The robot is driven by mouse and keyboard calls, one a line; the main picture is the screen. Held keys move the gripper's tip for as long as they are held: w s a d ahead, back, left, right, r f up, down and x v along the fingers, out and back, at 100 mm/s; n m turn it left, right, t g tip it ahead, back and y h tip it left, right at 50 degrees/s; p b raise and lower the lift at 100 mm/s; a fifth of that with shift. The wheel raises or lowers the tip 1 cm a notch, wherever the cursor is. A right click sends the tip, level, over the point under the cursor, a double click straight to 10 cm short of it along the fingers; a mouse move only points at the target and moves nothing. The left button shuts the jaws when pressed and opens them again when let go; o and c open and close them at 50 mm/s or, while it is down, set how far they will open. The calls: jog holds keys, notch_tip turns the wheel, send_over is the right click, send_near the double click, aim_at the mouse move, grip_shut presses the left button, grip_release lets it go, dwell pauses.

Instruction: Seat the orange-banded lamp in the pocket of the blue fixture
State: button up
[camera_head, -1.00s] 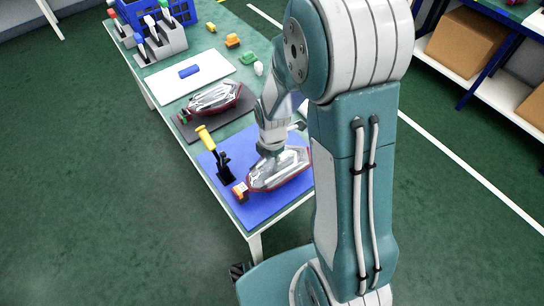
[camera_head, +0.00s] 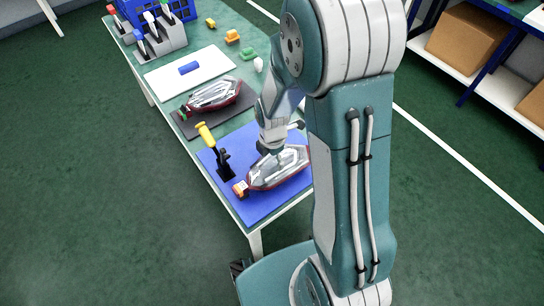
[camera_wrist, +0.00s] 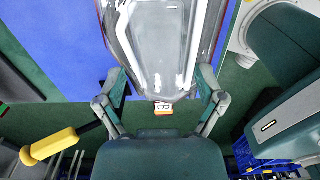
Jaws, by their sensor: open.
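The orange-banded lamp (camera_head: 284,172) is a clear, red-edged tail lamp lying on the blue fixture (camera_head: 248,211). Its orange end points to the front left in the head view. My gripper (camera_head: 275,150) is just above the lamp's back edge. In the wrist view the open fingers of my gripper (camera_wrist: 163,76) stand on either side of the lamp (camera_wrist: 165,45), with its orange connector (camera_wrist: 163,107) showing below. The blue fixture (camera_wrist: 65,45) shows to the left there. The pocket is hidden under the lamp, so how fully the lamp sits in it cannot be told.
A black clamp with a yellow handle (camera_head: 206,132) stands upright at the fixture's left edge; the handle (camera_wrist: 50,145) also shows in the wrist view. A second lamp (camera_head: 214,94) lies on a dark mat. A white board (camera_head: 160,80), tool rack and blue crate (camera_head: 180,8) are farther back.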

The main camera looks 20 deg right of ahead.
notch_tip(320, 180, up, 12)
dwell(0.6)
dwell(0.4)
jog(key=s+r+m+t, duration=0.5)
jog(key=s+r+m, duration=0.9)
jog(key=m, duration=0.7)
jog(key=shift+r+m+t, duration=0.3)
jog(key=shift+r, duration=0.5)
